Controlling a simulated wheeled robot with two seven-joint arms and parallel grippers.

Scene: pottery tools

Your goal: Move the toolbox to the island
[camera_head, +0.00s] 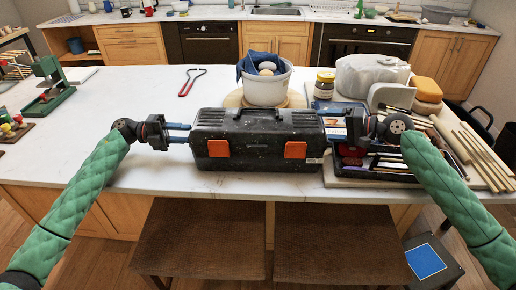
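The toolbox (258,146) is black with pale specks, two orange latches and a top handle. It appears to sit upright on the white island top (150,100), near its front edge. My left gripper (188,133) is at the toolbox's left end, pointing right. Its two fingers are apart, with the tips at or very near the end wall; contact cannot be told. My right gripper (347,127) is just beyond the toolbox's right end, over a tray of tools, pointing left. Its fingers are hard to make out against the clutter.
A white bucket with a blue cloth (265,85) stands behind the toolbox. A tool tray (375,175), a jar (324,84), a wrapped clay block (370,75) and wooden sticks (482,155) crowd the right. Red-handled tongs (190,82) lie behind left. Two brown stools (200,240) stand in front.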

